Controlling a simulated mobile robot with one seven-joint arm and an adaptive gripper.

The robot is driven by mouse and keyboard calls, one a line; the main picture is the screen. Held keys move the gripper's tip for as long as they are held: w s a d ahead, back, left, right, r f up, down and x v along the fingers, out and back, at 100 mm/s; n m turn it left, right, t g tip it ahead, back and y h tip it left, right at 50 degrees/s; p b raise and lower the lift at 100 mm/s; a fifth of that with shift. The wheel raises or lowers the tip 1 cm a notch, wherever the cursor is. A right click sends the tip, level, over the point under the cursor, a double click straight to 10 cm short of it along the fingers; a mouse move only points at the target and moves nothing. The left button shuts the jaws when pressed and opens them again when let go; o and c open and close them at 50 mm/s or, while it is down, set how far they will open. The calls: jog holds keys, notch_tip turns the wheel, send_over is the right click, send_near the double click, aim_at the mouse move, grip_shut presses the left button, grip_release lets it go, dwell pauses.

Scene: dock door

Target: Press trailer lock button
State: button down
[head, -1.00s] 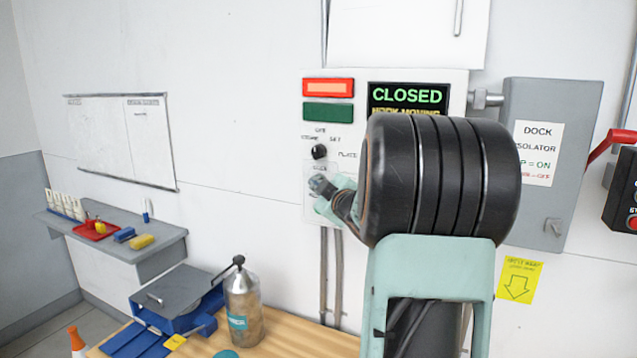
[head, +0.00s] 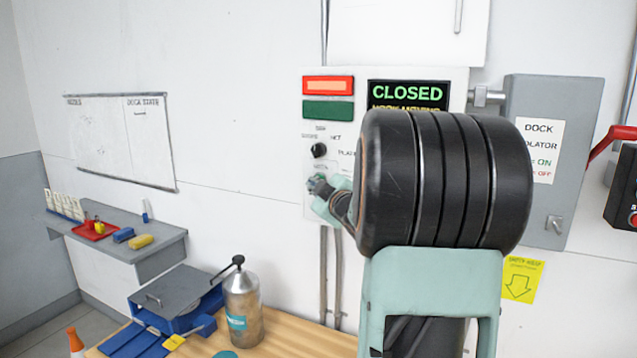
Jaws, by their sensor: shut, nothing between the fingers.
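The white control panel (head: 312,213) is on the wall, with a lit red lamp (head: 328,86), a dark green lamp (head: 327,110) and a black selector knob (head: 319,150). Its display (head: 407,96) reads "CLOSED" in green, with a yellow line, seemingly "HOCK MOVING", partly hidden below. My gripper (head: 313,186) is shut and empty, at the panel's lower left, just below the knob. It covers that part of the panel, so the lock button is not visible and I cannot tell whether the fingertips touch anything. My black and teal arm hides the panel's lower right.
A grey dock isolator box (head: 587,105) with a handle is right of the panel. A grey shelf (head: 165,243) and a whiteboard (head: 120,140) are at left.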

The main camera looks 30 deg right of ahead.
jog(key=a, duration=0.1)
jog(key=s+a+b, duration=0.1)
jog(key=a, duration=0.1)
jog(key=s+a+b, duration=0.1)
jog(key=shift+s+a, duration=0.2)
jog(key=shift+s, duration=0.05)
dwell(0.7)
